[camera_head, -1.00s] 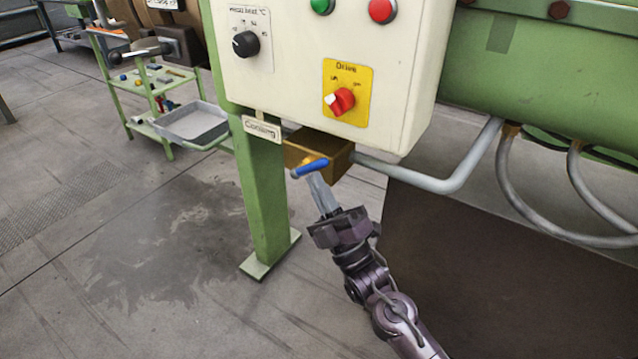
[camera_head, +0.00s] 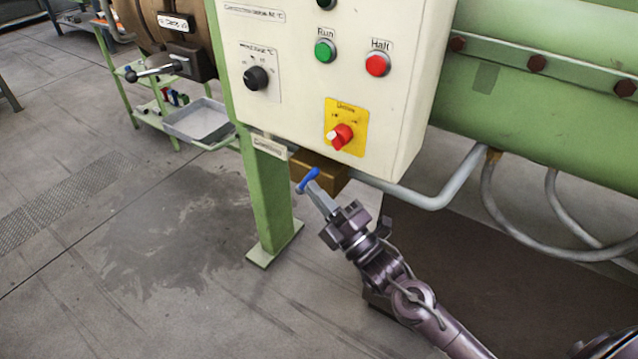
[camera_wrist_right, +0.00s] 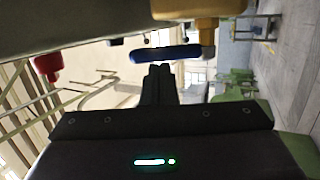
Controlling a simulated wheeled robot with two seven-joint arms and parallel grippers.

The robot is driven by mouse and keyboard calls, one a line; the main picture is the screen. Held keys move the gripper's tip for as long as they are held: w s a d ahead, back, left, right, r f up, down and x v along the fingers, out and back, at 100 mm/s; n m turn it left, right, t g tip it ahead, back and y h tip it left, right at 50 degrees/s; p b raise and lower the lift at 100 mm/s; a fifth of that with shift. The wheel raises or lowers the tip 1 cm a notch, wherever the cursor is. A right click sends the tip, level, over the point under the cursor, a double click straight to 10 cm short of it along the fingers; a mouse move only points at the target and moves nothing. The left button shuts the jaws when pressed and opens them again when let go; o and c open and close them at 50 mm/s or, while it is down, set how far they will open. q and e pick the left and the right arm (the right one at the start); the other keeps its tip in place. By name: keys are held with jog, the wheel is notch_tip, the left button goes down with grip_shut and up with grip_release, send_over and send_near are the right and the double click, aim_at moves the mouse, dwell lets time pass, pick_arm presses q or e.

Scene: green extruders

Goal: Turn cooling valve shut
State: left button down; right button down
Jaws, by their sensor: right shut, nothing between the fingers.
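The cooling valve has a blue lever handle (camera_head: 308,180) in front of a brass-coloured block (camera_head: 326,176), under the control box. The handle slants up to the right in the head view. My right gripper (camera_head: 314,190) is shut and empty, with its fingertips at the handle. In the right wrist view the blue handle (camera_wrist_right: 150,54) lies crosswise just beyond the closed fingertips (camera_wrist_right: 160,68), its right end at the brass stem (camera_wrist_right: 207,38). I cannot tell whether the fingers touch the handle. My left gripper is not in view.
The cream control box (camera_head: 300,90) hangs just above the valve, with a red drive knob (camera_head: 341,136) on a yellow plate. A green post (camera_head: 268,200) stands left of the valve. A grey pipe (camera_head: 440,198) runs right.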

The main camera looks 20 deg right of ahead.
jog(key=r+g+p, duration=0.1)
jog(key=p, duration=0.1)
jog(key=w+a+r+g+h+p, duration=0.1)
jog(key=p, duration=0.2)
jog(key=shift+w+n, duration=0.25)
jog(key=shift+n, duration=0.05)
jog(key=shift+a, duration=0.15)
dwell(0.4)
